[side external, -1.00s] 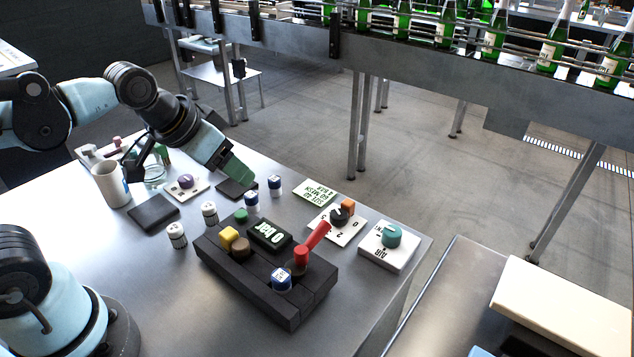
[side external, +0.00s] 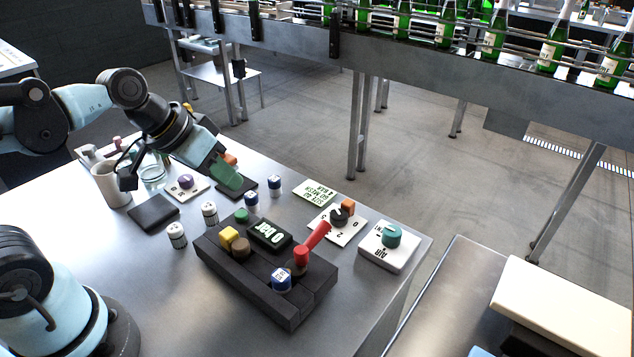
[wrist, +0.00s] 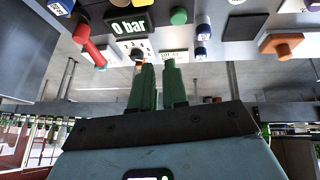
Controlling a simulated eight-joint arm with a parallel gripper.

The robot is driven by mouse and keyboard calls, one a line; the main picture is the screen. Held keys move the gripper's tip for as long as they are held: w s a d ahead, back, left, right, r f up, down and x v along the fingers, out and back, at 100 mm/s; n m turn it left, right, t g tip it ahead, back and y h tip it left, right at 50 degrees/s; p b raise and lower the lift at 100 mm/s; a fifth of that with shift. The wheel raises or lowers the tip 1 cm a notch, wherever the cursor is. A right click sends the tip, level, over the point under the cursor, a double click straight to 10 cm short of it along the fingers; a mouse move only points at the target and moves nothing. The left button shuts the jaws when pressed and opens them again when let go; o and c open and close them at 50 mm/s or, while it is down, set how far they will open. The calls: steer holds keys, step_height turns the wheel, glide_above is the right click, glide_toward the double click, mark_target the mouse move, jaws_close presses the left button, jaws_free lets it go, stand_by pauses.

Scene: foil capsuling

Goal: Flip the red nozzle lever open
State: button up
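The red nozzle lever (side external: 318,235) stands tilted up to the right from its red base on the black block (side external: 255,282). In the wrist view the red lever (wrist: 90,46) shows at the upper left, apart from my fingers. My gripper (side external: 236,186) has green fingers and hangs over the table behind and to the left of the block. In the wrist view my gripper (wrist: 158,64) shows a narrow gap between its fingers, with nothing held. From the side the fingers overlap, so the gap is hidden there.
The black block also carries a "0 bar" display (side external: 269,235), a yellow button (side external: 228,237) and a blue-white cap (side external: 281,279). A black knob (side external: 340,216) and a teal knob (side external: 391,236) stand right of the lever. An orange knob (side external: 230,158) shows close behind my gripper.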

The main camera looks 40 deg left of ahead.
mark_target(310, 246)
steer(key=d+r+h, duration=0.1)
steer(key=w+d+r+g+h, duration=0.1)
steer(key=d+h, duration=0.1)
steer(key=shift+w+r+m, duration=0.2)
steer(key=shift+r+m, duration=0.1)
steer(key=shift+r, duration=0.05)
jaws_close()
steer(key=w+d+f, duration=0.4)
steer(key=d+f, duration=0.4)
steer(key=f, duration=0.1)
